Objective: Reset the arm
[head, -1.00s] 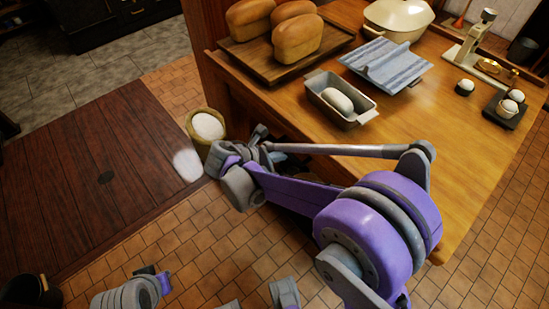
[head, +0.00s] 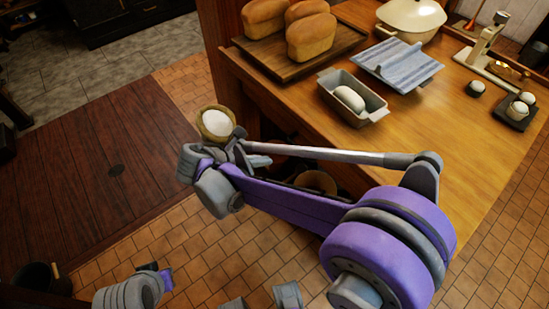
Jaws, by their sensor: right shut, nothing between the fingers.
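My right arm reaches in from the lower right of the head view. Its purple and grey links run left past the front edge of the wooden counter (head: 440,165). My right gripper (head: 246,150) is shut and empty, low in front of the counter and overlapping the lower part of a sack-like tub of white powder (head: 216,122) in the picture. I cannot tell whether they touch. Part of my left arm shows at the lower left; its fingers cannot be made out.
On the counter stand a board with loaves (head: 312,36), a tin with dough (head: 350,98), a striped cloth (head: 397,62), a cream pot (head: 411,18) and a scale (head: 490,40). A dark bucket (head: 42,282) stands lower left. The plank floor (head: 100,170) is mostly clear.

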